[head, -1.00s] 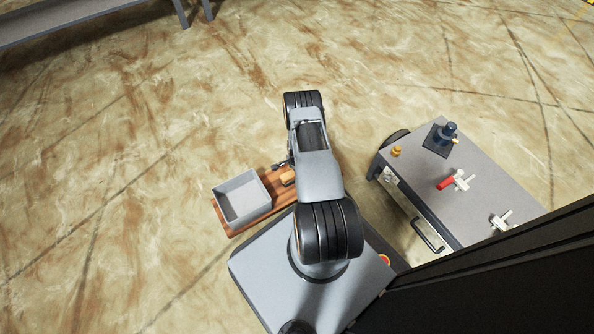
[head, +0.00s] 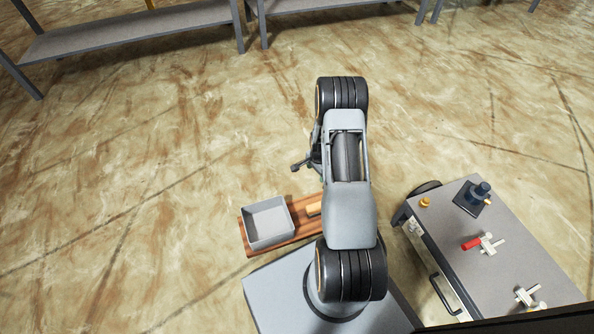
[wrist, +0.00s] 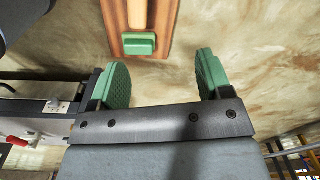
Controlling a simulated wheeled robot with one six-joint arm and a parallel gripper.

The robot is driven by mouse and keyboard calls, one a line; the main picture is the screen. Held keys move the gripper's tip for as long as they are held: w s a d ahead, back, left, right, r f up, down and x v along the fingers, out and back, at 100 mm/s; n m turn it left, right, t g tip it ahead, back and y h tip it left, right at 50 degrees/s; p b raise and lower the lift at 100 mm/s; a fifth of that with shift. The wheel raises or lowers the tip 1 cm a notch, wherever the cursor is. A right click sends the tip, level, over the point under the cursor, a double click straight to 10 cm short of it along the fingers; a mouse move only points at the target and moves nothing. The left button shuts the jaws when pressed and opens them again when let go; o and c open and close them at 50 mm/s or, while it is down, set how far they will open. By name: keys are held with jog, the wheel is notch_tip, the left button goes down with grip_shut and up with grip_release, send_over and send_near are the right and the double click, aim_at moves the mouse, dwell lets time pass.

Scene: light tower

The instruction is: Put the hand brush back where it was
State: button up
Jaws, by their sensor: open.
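A pale wooden piece, which looks like the brush's handle, lies on the brown wooden board (head: 252,250), beside the grey bin; part of it (head: 313,208) shows left of my arm in the head view. In the wrist view this pale wooden piece (wrist: 138,12) runs out of the top edge, with a green block (wrist: 139,44) at its near end on the board. I cannot tell whether the block belongs to the brush. My gripper (wrist: 164,72) is open and empty, its green-padded fingers spread apart and clear of the board. In the head view my arm mostly hides it.
The open grey bin (head: 267,222) stands on the board's left part. A grey cart (head: 498,262) at the right carries a dark blue device (head: 472,197), a red-handled part (head: 472,244) and small fittings. A low grey shelf (head: 130,35) stands at the back. The floor left is clear.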

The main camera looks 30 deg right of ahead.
jog(key=s+a+r+n+t, duration=0.1)
jog(key=a+r+n, duration=0.35)
jog(key=r, duration=0.65)
jog(key=a+r+n, duration=0.3)
jog(key=a+r, duration=0.3)
jog(key=r, duration=0.5)
jog(key=s+a+r+n+t, duration=0.1)
jog(key=s+a+r+n, duration=0.7)
jog(key=s+r, duration=0.3)
jog(key=s+a, duration=0.1)
jog(key=s, duration=0.3)
jog(key=shift+a+r+n, duration=0.2)
jog(key=shift+r+n, duration=0.15)
jog(key=shift+r, duration=0.05)
